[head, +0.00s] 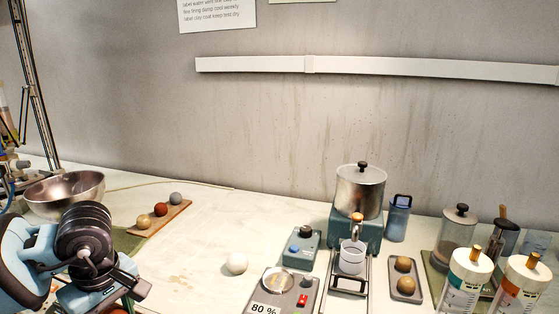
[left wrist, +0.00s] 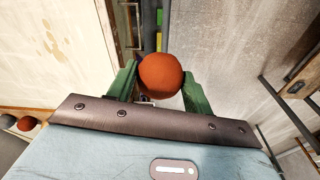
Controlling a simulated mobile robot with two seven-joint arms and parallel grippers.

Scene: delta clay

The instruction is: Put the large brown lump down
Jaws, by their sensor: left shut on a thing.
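The large brown lump (left wrist: 160,75) is a round reddish-brown ball in the left wrist view. My left gripper (left wrist: 160,82) is shut on it, with green fingers on either side. In the head view my left arm is at the lower left, and only a sliver of reddish brown shows at the bottom edge. In the left wrist view the lump appears near the table's edge, with the stained pale tabletop (left wrist: 55,50) to its left. I cannot tell its height. My right gripper is not in view.
A wooden board (head: 170,217) holds tan, reddish-brown and grey balls, near a metal bowl (head: 65,193). A white ball (head: 237,263) lies alone. A scale (head: 283,293), a pot (head: 360,190), a small tray (head: 407,295) and bottles crowd the right. The middle left tabletop is fairly clear.

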